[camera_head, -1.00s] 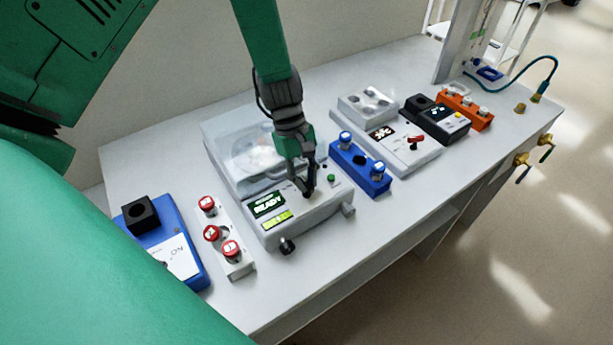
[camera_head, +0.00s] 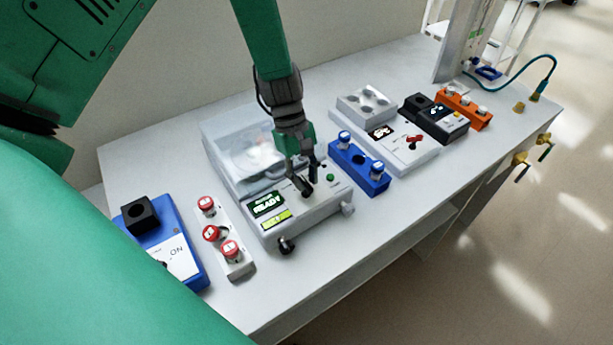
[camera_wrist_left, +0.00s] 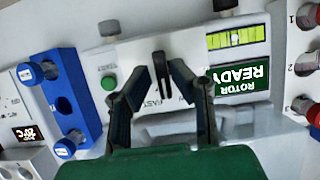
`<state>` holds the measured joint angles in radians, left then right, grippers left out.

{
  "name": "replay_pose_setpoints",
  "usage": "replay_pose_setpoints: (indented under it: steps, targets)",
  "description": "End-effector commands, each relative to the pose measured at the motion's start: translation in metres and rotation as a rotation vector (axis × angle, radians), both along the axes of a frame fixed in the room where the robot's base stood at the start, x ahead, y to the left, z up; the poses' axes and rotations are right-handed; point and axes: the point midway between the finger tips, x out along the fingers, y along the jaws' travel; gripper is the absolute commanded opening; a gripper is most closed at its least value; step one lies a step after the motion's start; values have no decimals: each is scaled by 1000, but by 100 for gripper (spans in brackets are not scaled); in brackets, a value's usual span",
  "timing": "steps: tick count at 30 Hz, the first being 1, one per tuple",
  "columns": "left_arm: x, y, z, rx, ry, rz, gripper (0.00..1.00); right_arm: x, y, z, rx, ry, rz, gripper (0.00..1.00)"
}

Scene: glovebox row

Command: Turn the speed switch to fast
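The speed switch (camera_head: 307,190) is a small black lever on the front panel of a white centrifuge (camera_head: 330,203). In the left wrist view the black lever (camera_wrist_left: 159,70) stands between my two fingers, with the word FAST printed close by on the panel. My left gripper (camera_head: 305,172) is just above the switch. In the wrist view the left gripper (camera_wrist_left: 156,74) is open, with a finger on each side of the lever and gaps between. Part of the panel lettering is hidden by the fingers. My right gripper is not in view.
A green READY display (camera_head: 267,204) and a green button (camera_head: 330,178) flank the switch. Left are a white rack (camera_head: 222,240) with red-capped tubes and a blue device (camera_head: 185,228). Right are a blue rack (camera_head: 370,182) and a white device with a red switch (camera_head: 414,142).

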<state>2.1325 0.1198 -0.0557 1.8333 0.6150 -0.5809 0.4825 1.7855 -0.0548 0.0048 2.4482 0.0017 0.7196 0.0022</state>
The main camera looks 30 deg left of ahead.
Motion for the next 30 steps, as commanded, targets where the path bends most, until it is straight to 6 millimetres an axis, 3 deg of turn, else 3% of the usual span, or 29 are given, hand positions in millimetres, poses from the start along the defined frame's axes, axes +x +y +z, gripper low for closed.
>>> replay_pose_setpoints:
  steps: [18,30]
  targets:
    - [18,38,98,0,-4,2,19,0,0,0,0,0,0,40]
    - [20,43,108,1,-1,0,19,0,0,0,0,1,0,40]
